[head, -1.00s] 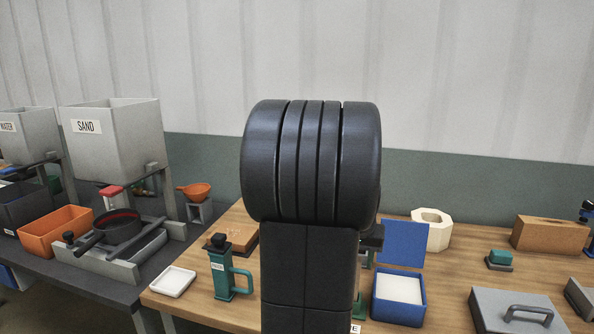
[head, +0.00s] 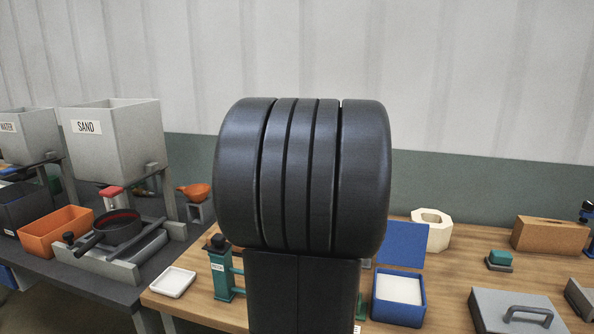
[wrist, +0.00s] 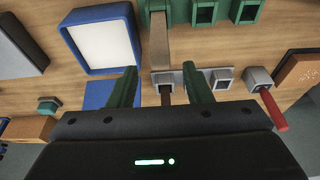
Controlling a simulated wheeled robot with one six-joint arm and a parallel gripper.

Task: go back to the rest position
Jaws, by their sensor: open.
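My gripper (wrist: 162,88) shows in the wrist view with its two green fingers apart and nothing between them. It is above the wooden workbench (wrist: 30,85), over a row of small grey sockets. In the head view my own dark arm fills the middle and hides the gripper and part of the bench behind it.
A blue box with white contents (head: 398,298) and its blue lid (head: 402,243) are right of my arm. A grey lidded case (head: 515,312) is front right. The sand hopper (head: 115,140) stands far left.

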